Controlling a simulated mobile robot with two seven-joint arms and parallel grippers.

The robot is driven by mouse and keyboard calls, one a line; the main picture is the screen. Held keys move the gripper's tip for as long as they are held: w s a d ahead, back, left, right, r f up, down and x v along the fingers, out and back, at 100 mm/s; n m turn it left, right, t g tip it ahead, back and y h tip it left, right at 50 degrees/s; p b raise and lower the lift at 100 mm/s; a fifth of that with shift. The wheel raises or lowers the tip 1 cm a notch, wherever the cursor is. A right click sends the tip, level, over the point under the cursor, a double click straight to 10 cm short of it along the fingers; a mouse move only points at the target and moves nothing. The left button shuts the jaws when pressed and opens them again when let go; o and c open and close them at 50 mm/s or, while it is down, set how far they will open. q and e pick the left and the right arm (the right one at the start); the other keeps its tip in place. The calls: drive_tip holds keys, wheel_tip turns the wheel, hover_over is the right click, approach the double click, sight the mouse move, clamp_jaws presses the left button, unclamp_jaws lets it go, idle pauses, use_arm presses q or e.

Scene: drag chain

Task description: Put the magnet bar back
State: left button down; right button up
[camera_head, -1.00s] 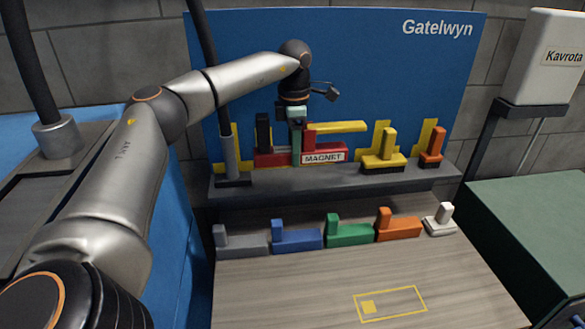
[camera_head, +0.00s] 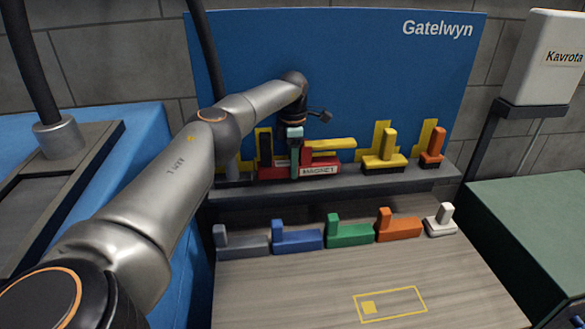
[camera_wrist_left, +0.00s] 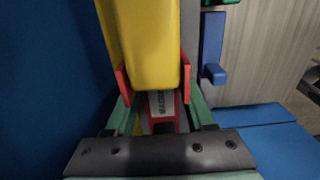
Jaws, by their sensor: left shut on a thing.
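The magnet bar (camera_head: 318,169) is a long red bar with a white MAGNET label, a black upright at its left and a yellow arm pointing right. It is at the left part of the grey shelf, low at the shelf surface; I cannot tell whether it rests fully on it. My left gripper (camera_head: 296,145), with greenish fingers, is shut on it at its middle. In the left wrist view the yellow arm (camera_wrist_left: 143,45) fills the middle, with red sides and part of the label (camera_wrist_left: 160,102) below it, between the green fingers (camera_wrist_left: 162,115). My right gripper is not in view.
The grey shelf (camera_head: 400,182) also holds a yellow block (camera_head: 384,160) and an orange block (camera_head: 432,158), with yellow outlines behind. Grey, blue (camera_head: 297,237), green, orange and white (camera_head: 440,220) blocks stand in a row on the wooden table, which has a yellow marked rectangle (camera_head: 390,304).

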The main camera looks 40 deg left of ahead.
use_arm(q)
drive_tip(key=shift+f, duration=0.8)
drive_tip(key=shift+f, duration=0.1)
drive_tip(key=c, duration=0.5)
unclamp_jaws()
drive_tip(key=shift+f, duration=0.1)
wheel_tip(320, 180, up, 12)
drive_tip(key=shift+r, duration=0.2)
drive_tip(key=shift+s+f, duration=0.1)
